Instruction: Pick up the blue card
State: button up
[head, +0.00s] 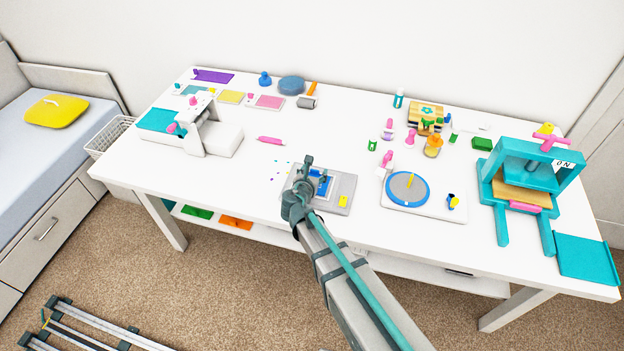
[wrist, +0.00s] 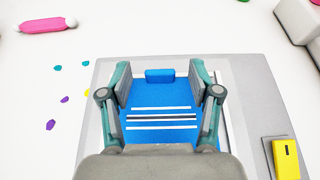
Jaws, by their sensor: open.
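The blue card (wrist: 160,98) lies flat on a grey board (wrist: 262,103) in the wrist view. It has white and dark stripes across it and a small raised blue block (wrist: 160,75) at its far edge. My gripper (wrist: 160,85) is open, with one finger over each side of the card and nothing held between them. The gripper body hides the card's near part. In the head view, the blue card (head: 321,184) shows partly behind my gripper (head: 306,182). I cannot tell whether the fingers touch the card.
A yellow block (wrist: 286,158) sits on the board's right side. Small coloured scraps (wrist: 62,98) and a pink roller (head: 271,140) lie to the left. A round blue disc on a white base (head: 407,188) stands to the right. A teal press (head: 525,175) is farther right.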

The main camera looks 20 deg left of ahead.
jog(key=shift+x, duration=0.85)
jog(key=c, duration=1)
jog(key=shift+r, duration=0.2)
